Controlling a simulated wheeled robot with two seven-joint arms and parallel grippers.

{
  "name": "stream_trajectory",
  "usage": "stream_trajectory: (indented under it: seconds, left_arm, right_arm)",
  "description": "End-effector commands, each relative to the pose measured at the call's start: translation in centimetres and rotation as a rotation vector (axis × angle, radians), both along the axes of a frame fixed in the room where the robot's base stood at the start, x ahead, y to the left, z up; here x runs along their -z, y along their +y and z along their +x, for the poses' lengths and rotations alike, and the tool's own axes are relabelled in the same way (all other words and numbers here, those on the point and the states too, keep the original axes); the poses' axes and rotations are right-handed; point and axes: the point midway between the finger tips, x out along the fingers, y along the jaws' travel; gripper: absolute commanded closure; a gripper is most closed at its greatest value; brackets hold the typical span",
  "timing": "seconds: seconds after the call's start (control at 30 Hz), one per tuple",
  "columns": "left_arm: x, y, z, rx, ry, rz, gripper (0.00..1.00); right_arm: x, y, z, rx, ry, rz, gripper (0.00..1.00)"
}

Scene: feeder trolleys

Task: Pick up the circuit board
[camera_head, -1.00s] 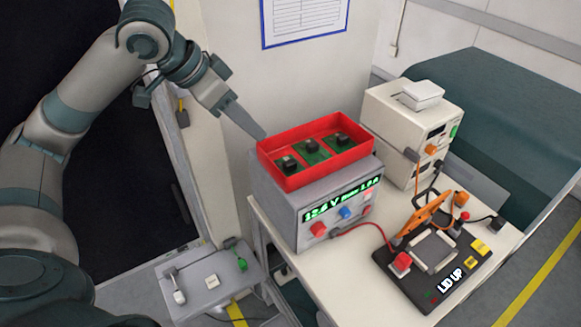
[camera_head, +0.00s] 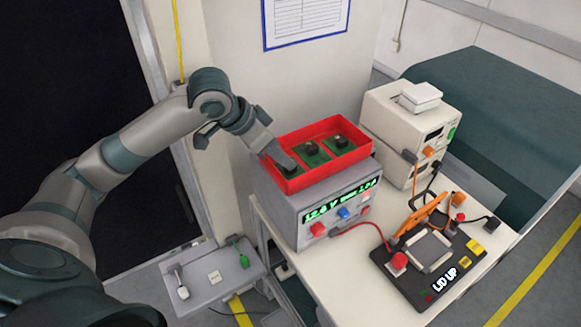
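Green circuit boards with black parts lie in a red tray (camera_head: 330,168) on top of the grey power supply (camera_head: 312,207). The middle board (camera_head: 312,153) and the right board (camera_head: 341,143) show clearly. The left board (camera_head: 293,172) is partly covered by my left gripper (camera_head: 287,163). The gripper's fingertips reach down into the tray's left compartment, at the left board. Whether the fingers are open or touch the board cannot be made out. My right gripper is not in view.
A test fixture (camera_head: 405,277) with its orange lid up stands on the bench at the right, with cables around it. A cream instrument stack (camera_head: 400,130) stands behind. A small grey side shelf (camera_head: 215,290) is at lower left. A wall rises behind the tray.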

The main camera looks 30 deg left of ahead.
Motion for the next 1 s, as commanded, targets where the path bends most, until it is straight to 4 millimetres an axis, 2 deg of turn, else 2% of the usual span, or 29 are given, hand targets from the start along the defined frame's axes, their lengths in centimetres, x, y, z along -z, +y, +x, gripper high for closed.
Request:
stream_trajectory:
  seconds: [0.47,0.73,1.0]
  left_arm:
    - [0.4,0.0,0.3,-0.002,0.002,-0.002,0.61]
    - [2.8,-0.1,1.6,-0.002,0.004,-0.003,0.61]
    - [4.6,-0.6,2.6,-0.001,0.0,0.0,0.61]
  right_arm:
    - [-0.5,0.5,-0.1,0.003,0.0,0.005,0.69]
    - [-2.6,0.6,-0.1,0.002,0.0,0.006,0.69]
    - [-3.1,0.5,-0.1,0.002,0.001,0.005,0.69]
